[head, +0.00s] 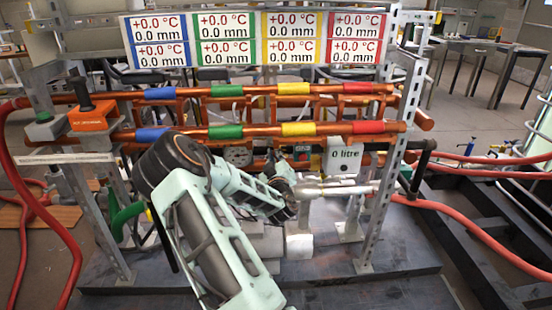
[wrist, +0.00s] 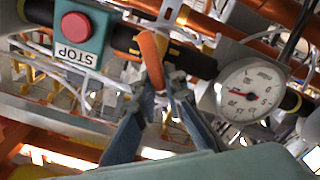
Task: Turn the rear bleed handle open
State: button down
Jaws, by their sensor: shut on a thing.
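In the wrist view an orange lever handle (wrist: 152,62), which looks like the bleed handle, stands out from a dark pipe. Its lower end is between the blue-grey fingertips of my gripper (wrist: 162,92), which is shut on it. I cannot tell which handle is the rear one from this view alone. In the head view my arm reaches into the copper pipe frame, and its links hide the fingers and the handle.
In the wrist view a green box with a red STOP button (wrist: 76,26) is left of the handle, and a round white gauge (wrist: 249,91) is right. In the head view copper pipes (head: 350,128) cross the frame. Red hoses (head: 440,206) lie at both sides.

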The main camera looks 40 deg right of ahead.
jog(key=shift+w+a+f+n+b, duration=0.15)
jog(key=shift+f+n+b, duration=0.2)
jog(key=shift+n+b, duration=0.9)
jog(key=shift+w+a+f+n+b, duration=0.1)
jog(key=shift+a+f+n+b, duration=0.25)
jog(key=shift+n, duration=1.6)
jog(key=shift+w+f+n+b, duration=0.1)
jog(key=shift+f+n+b, duration=0.2)
jog(key=shift+n+b, duration=1)
jog(key=shift+n+p, duration=0.35)
jog(key=shift+n, duration=0.05)
jog(key=c, duration=2)
grip_release()
jog(key=shift+s, duration=0.1)
jog(key=v, duration=1.2)
jog(key=shift+d, duration=0.15)
